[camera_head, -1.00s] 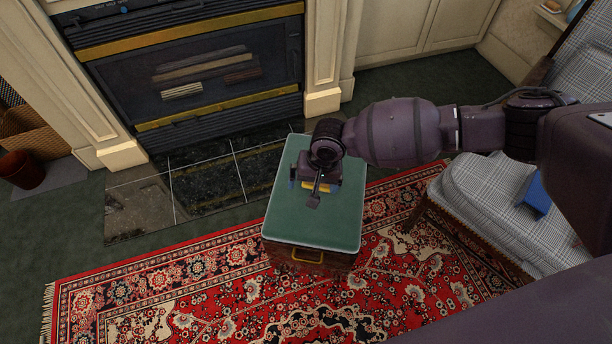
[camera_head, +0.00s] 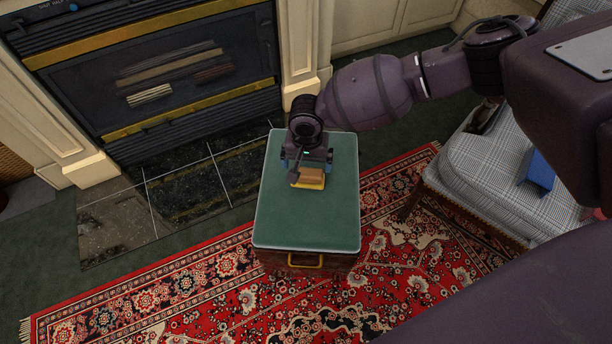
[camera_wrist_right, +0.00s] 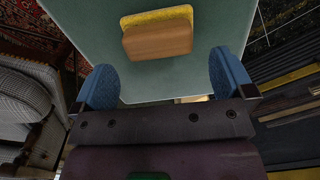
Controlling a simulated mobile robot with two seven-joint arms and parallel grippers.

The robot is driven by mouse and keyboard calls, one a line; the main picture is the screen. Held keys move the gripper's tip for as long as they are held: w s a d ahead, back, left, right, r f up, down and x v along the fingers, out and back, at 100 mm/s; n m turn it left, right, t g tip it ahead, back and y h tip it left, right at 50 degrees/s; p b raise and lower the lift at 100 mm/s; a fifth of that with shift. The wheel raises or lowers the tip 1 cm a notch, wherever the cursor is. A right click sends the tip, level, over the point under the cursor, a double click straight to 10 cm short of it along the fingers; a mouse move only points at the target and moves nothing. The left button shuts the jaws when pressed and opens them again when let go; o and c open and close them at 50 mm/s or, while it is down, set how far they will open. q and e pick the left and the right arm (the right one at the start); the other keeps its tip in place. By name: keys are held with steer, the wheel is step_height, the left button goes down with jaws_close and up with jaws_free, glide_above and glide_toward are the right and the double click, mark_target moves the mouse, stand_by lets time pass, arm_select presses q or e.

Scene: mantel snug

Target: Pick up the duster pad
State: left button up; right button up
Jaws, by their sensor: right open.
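The duster pad (camera_head: 310,177) has a wooden-brown block on a yellow pad and lies on the green top of a box-like stool (camera_head: 310,220). In the right wrist view the duster pad (camera_wrist_right: 158,38) lies ahead of the fingertips, roughly centred between them. My right gripper (camera_head: 307,167) is open, with its blue fingers on the far side of the pad; in the wrist view its fingers (camera_wrist_right: 160,82) are wide apart with nothing between them. My left gripper is not in view.
A plaid armchair (camera_head: 480,170) with a blue object (camera_head: 537,170) on its seat stands at the right. A fireplace (camera_head: 170,80) and a dark tiled hearth (camera_head: 175,190) lie behind and left. A red patterned rug (camera_head: 200,300) surrounds the stool's front.

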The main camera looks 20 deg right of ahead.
mark_target(308, 172)
steer(key=f, duration=0.1)
steer(key=f+b, duration=0.1)
steer(key=f, duration=0.1)
steer(key=f+b, duration=0.1)
steer(key=shift+s+d+f, duration=0.1)
steer(key=shift+s+f, duration=0.1)
steer(key=shift+s, duration=0.05)
steer(key=shift+w+f+b, duration=0.1)
steer(key=shift+f+b, duration=0.2)
steer(key=shift+b, duration=0.05)
steer(key=shift+r, duration=0.15)
steer(key=shift+c, duration=0.2)
steer(key=c, duration=0.7)
